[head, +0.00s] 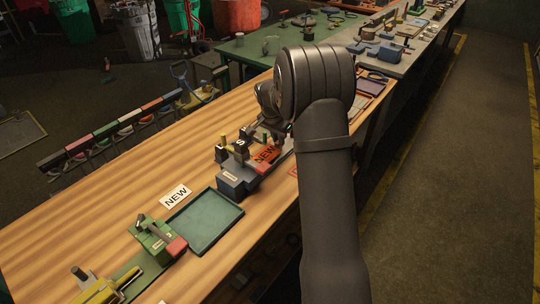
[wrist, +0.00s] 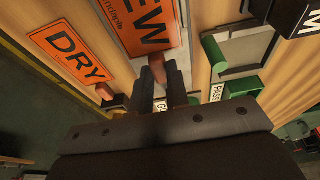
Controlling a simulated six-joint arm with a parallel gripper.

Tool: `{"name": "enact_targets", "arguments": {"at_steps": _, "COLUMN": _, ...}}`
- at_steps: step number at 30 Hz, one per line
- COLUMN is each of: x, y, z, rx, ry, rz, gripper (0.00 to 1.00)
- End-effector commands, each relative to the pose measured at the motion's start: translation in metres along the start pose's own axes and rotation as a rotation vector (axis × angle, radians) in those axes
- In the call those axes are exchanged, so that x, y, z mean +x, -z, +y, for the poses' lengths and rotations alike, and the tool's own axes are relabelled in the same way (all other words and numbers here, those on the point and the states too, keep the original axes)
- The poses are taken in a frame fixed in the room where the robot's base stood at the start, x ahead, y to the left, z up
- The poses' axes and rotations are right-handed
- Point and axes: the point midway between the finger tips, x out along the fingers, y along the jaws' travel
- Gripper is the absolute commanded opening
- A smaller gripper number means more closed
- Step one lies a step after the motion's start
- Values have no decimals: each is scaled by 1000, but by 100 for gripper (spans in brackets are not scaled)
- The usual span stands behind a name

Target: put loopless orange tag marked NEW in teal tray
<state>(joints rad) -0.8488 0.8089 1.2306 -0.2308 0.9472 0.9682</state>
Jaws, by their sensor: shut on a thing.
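The orange tag marked NEW (head: 266,153) shows in the head view beside a dark grey fixture. It fills the top middle of the wrist view (wrist: 140,22), with black lettering. My gripper (wrist: 158,80) is shut on the near end of this tag; the exact contact is partly hidden by the fingers. Whether the tag has a loop is not clear. The teal tray (head: 206,243) lies empty on the wooden table, left of and nearer than the gripper. A white card marked NEW (head: 176,196) lies beside the tray's far left edge.
An orange tag marked DRY (wrist: 70,48) lies left of the held tag in the wrist view. The dark grey fixture (head: 232,187) with upright posts stands between gripper and tray. A green fixture (head: 152,236) stands left of the tray. Bare wood lies at the far left.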

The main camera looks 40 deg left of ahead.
Motion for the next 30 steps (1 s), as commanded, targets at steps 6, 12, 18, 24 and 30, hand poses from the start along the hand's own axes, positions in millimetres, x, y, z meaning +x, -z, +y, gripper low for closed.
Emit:
{"name": "enact_targets", "arguments": {"at_steps": 6, "x": -11, "y": 3, "z": 0, "rx": 0, "ry": 1, "rz": 1, "gripper": 0}}
{"name": "enact_targets", "arguments": {"at_steps": 12, "x": -21, "y": 5, "z": 0, "rx": 0, "ry": 0, "rz": 0, "gripper": 0}}
{"name": "enact_targets", "arguments": {"at_steps": 18, "x": -31, "y": 8, "z": 0, "rx": 1, "ry": 1, "rz": 1, "gripper": 0}}
{"name": "enact_targets", "arguments": {"at_steps": 24, "x": -37, "y": 10, "z": 0, "rx": 1, "ry": 0, "rz": 0, "gripper": 0}}
{"name": "enact_targets", "arguments": {"at_steps": 30, "x": -37, "y": 9, "z": 0, "rx": 1, "ry": 0, "rz": 0, "gripper": 0}}
